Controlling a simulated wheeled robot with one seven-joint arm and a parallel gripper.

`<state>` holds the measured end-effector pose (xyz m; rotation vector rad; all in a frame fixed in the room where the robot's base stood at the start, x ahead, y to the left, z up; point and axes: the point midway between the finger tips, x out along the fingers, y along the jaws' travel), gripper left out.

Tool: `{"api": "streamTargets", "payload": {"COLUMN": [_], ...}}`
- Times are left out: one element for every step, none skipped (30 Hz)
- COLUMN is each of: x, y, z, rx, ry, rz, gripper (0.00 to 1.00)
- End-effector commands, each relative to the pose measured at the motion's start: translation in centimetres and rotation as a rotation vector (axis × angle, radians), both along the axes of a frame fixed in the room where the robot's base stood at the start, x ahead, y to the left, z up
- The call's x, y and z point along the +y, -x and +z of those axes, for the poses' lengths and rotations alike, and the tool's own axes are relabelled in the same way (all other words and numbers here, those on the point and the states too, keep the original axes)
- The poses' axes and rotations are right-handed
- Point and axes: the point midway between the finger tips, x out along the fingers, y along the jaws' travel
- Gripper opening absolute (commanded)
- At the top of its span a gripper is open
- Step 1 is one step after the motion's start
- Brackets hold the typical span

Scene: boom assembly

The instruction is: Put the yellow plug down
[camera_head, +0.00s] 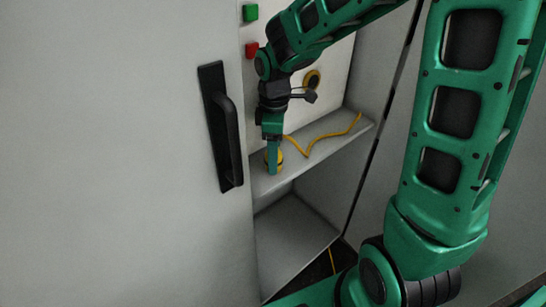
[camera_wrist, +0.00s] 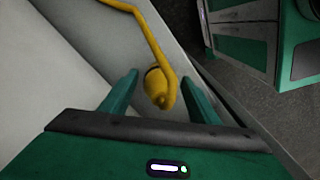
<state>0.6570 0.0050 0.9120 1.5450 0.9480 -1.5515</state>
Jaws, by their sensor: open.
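The yellow plug (camera_head: 279,156) is at the left end of the grey shelf (camera_head: 318,151), partly hidden behind my gripper (camera_head: 273,172) in the head view. In the wrist view the plug (camera_wrist: 156,86) shows between the two green fingers of my gripper (camera_wrist: 165,85), with a visible gap on each side. My gripper is open around the plug. A yellow cable (camera_head: 325,138) runs from the plug along the shelf to the right. It also shows in the wrist view (camera_wrist: 150,35), curving up from the plug.
A white door with a black handle (camera_head: 222,127) stands left of the shelf. A green button (camera_head: 250,12), a red button (camera_head: 252,49) and a round yellow-rimmed socket (camera_head: 312,79) are on the panel above. An open space with a lower grey surface (camera_head: 295,235) lies below.

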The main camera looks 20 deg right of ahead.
Motion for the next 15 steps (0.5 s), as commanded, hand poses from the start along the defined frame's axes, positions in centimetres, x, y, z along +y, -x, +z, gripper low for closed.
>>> {"api": "streamTargets", "payload": {"x": [0.0, 0.0, 0.1, 0.0, 0.1, 0.0, 0.0, 0.0, 0.0, 0.0, 0.0, 0.0, 0.0, 0.0, 0.1], "y": [-0.1, -0.1, -0.1, -0.1, -0.2, -0.1, -0.1, -0.1, -0.1, -0.1, -0.1, -0.1, -0.1, -0.1, -0.1], "z": [0.9, 1.5, 2.2, 2.9, 3.5, 4.3, 4.9, 5.6, 6.3, 6.8, 7.4, 8.0, 8.5, 8.8, 9.3], "rx": [-0.007, -0.007, -0.007, -0.007, -0.008, -0.007, -0.007, -0.008, -0.006, -0.006, -0.005, -0.007, -0.004, -0.004, -0.004], "ry": [0.000, 0.000, -0.001, 0.000, 0.000, 0.000, 0.000, 0.001, 0.000, 0.000, -0.001, 0.000, 0.000, 0.000, 0.000], "rz": [0.000, 0.000, 0.001, 0.001, 0.001, 0.000, 0.000, 0.000, 0.000, 0.000, 0.000, 0.001, 0.000, 0.000, 0.000], "gripper": [0.55, 0.55, 0.55, 0.55, 0.55, 0.55, 0.55, 0.55, 0.55, 0.55, 0.55, 0.55, 0.55, 0.55, 0.55]}}
